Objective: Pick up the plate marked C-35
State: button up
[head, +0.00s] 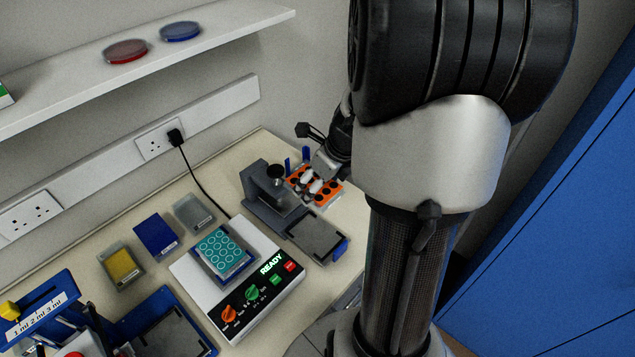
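Several plates stand on the bench: a yellow one (121,267), a blue one (156,236), a clear grey one (194,213) and a teal one with round wells (222,252). The small labels on their front edges are too small to read, so I cannot tell which is C-35. The teal plate sits on a white device. My gripper (312,184) is at the back right, over or at an orange holder (328,192), apart from these plates. My arm partly hides it, and its opening is unclear.
The white device (243,308) shows "READY" and has knobs and buttons. A dark grey stand (262,198) with a flat bed is between it and my gripper. A blue apparatus (160,318) is front left. A shelf (222,28) with red and blue dishes overhangs the back.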

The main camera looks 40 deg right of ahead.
jog(key=shift+r, duration=0.1)
jog(key=shift+r+p, duration=1.45)
jog(key=shift+p, duration=0.35)
